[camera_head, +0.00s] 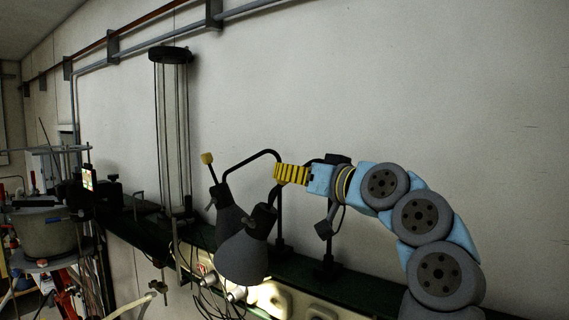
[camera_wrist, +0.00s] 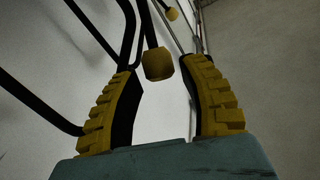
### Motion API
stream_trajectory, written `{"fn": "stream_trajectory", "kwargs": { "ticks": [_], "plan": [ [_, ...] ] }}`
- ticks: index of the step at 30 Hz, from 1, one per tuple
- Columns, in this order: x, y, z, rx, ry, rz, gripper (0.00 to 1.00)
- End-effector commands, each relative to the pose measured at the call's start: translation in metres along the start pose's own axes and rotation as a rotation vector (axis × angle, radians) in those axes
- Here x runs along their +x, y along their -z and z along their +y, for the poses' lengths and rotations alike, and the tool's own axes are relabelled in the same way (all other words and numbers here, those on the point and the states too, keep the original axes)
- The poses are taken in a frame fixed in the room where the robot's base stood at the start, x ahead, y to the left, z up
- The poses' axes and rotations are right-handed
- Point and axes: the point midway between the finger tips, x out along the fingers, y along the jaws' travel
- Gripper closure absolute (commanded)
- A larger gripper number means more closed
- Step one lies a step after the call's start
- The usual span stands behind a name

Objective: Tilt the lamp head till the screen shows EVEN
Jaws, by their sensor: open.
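My gripper (camera_head: 279,173) is open, its yellow ribbed fingers pointing left beside a bent black lamp arm. The dark grey lamp head (camera_head: 243,256) hangs below and left of it, facing down with light beneath. A black rod with a yellow knob (camera_head: 207,158) rises above the lamp, apart from my gripper. In the wrist view a yellow knob (camera_wrist: 158,65) on a black rod appears between the fingertips; its depth and any contact are unclear. A second yellow knob (camera_wrist: 171,14) is farther off. A small lit screen (camera_head: 89,180) stands at left; its text is unreadable.
Black lamp posts (camera_head: 328,250) stand on a dark green shelf (camera_head: 370,291) along the wall. A tall rod frame (camera_head: 172,130) stands left of the lamp. Cables hang below the shelf. The wall above my gripper is clear up to the pipes (camera_head: 240,17).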

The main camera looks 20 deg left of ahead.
Motion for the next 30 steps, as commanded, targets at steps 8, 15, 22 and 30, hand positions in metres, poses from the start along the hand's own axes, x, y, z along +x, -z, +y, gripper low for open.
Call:
{"fn": "stream_trajectory", "kwargs": {
  "ticks": [8,15,22,30],
  "plan": [
    [0.021,0.0,0.0,0.0,0.0,-0.001,0.58],
    [0.022,-0.001,0.0,-0.001,0.0,-0.001,0.58],
    [0.022,0.0,0.0,-0.001,0.0,0.0,1.0],
    [0.025,-0.003,-0.003,0.004,0.009,0.006,1.0]
  ]
}}
